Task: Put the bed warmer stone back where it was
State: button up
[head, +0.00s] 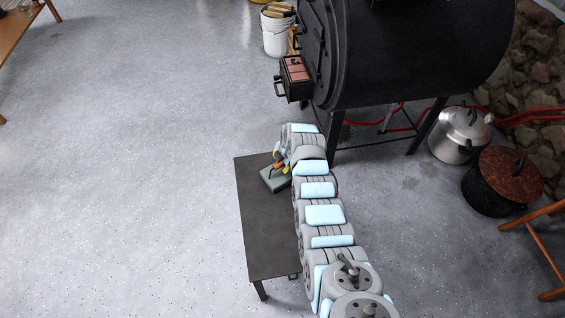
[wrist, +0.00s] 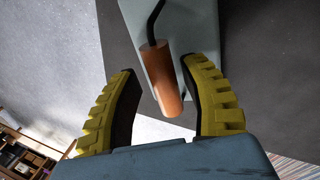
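The bed warmer stone (head: 275,181) is a grey-green slab with a dark bent wire handle and an orange-brown wooden grip. It lies near the far end of a low dark table (head: 262,225) in the head view. The wrist view also shows the slab (wrist: 195,30) and its wooden grip (wrist: 164,80). My gripper (head: 281,163) is at the stone's handle in the head view, partly hidden by my arm. In the wrist view, its two yellow ridged fingers are spread (wrist: 160,68), one on each side of the grip, with visible gaps.
The black barrel stove (head: 420,50) stands on legs beyond the table, with a small box of reddish bricks (head: 296,70) on its front. A white bucket (head: 276,35), a steel pot (head: 458,135) and a dark rusty-lidded pot (head: 500,182) stand on the floor.

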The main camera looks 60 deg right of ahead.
aim_at(288, 176)
jog(key=shift+a+r, duration=0.1)
jog(key=shift+p+v, duration=0.6)
jog(key=shift+v, duration=0.8)
jog(key=p+v, duration=0.2)
jog(key=v, duration=0.7)
jog(key=shift+s, duration=0.1)
